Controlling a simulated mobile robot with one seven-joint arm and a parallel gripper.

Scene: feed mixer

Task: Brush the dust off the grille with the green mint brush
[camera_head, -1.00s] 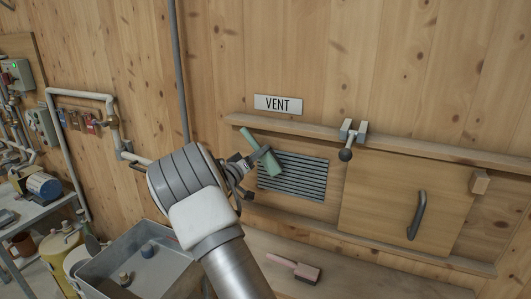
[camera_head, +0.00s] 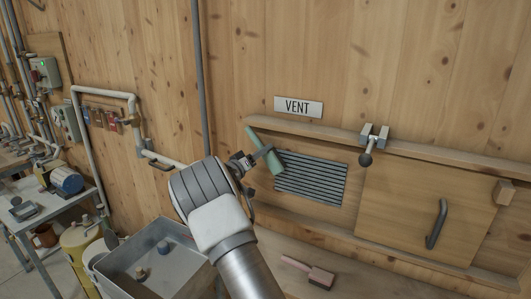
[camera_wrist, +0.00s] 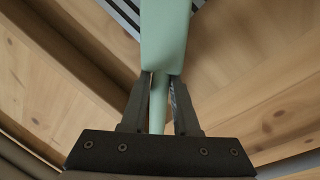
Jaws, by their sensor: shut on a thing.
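The green mint brush (camera_head: 274,162) is held tilted at the upper left edge of the grille (camera_head: 315,180). My gripper (camera_head: 264,153) is shut on it. In the wrist view, the brush (camera_wrist: 165,40) runs up between the two fingers of my gripper (camera_wrist: 160,95), its narrow part between them and its wider part beyond. A corner of the slatted grille (camera_wrist: 120,12) shows at the top of that view. The grille is dark with horizontal slats, set in a wooden panel below the VENT sign. I cannot tell whether the bristles touch it, and dust is too small to make out.
A pink brush (camera_head: 318,278) lies on the wooden surface below the vent. A sliding wooden panel (camera_head: 405,215) with a dark handle is right of the grille. A grey bin (camera_head: 120,255) stands lower left.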

